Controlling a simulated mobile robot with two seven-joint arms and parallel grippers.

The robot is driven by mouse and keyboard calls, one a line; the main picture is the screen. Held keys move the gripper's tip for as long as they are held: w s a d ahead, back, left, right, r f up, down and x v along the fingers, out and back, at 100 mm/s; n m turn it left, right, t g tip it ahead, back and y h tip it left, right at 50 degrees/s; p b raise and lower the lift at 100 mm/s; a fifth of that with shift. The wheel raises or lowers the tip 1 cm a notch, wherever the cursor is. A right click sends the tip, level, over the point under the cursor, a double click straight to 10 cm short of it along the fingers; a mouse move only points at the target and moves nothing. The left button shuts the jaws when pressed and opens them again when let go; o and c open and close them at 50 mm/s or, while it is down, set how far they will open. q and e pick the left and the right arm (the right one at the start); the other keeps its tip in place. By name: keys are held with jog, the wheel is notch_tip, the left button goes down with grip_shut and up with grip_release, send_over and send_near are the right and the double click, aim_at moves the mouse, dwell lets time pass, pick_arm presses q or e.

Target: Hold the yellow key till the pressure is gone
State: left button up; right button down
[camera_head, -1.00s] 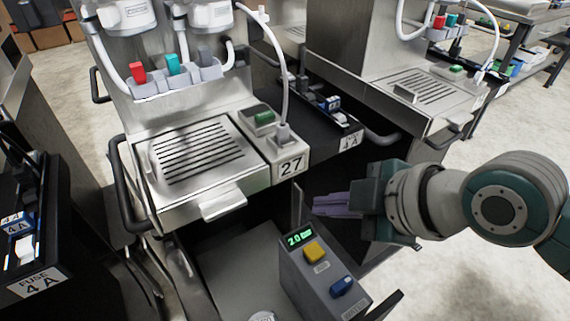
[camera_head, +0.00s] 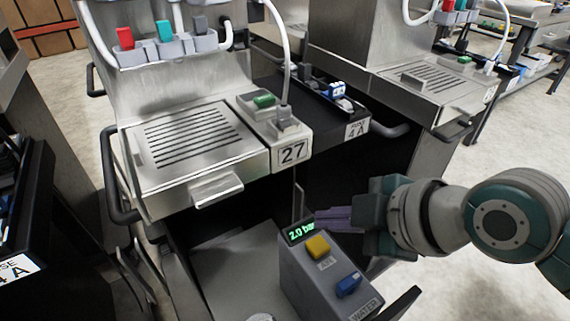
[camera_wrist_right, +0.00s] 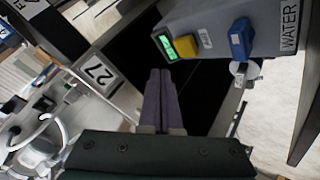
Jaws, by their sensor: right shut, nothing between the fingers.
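The yellow key (camera_head: 318,246) sits on top of a grey box (camera_head: 303,280), just above a label that seems to read "AIR". A green display (camera_head: 301,231) beside it reads 2.0 bar. A blue key (camera_head: 348,284) sits nearer the box's "WATER" label. My right gripper (camera_head: 322,218) is shut and empty, its purple fingers together just behind the box and apart from the yellow key. In the right wrist view the fingers (camera_wrist_right: 160,75) point toward the box, and the yellow key (camera_wrist_right: 205,39) is to their upper right. My left gripper is not in view.
The dispenser marked 27 (camera_head: 292,152) stands behind the box, with a slotted drip tray (camera_head: 190,140) and a front handle (camera_head: 216,190). A dark handle (camera_head: 400,303) sticks out right of the box. Open floor lies at the right.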

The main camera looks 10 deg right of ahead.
aim_at(325, 248)
jog(key=shift+f+b, duration=0.7)
jog(key=shift+f, duration=0.7)
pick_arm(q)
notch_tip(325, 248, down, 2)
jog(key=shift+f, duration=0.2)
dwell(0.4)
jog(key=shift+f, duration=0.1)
pick_arm(e)
jog(key=shift+f, duration=0.15)
jog(key=shift+f, duration=0.25)
pick_arm(q)
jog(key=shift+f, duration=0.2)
jog(key=shift+b, duration=0.3)
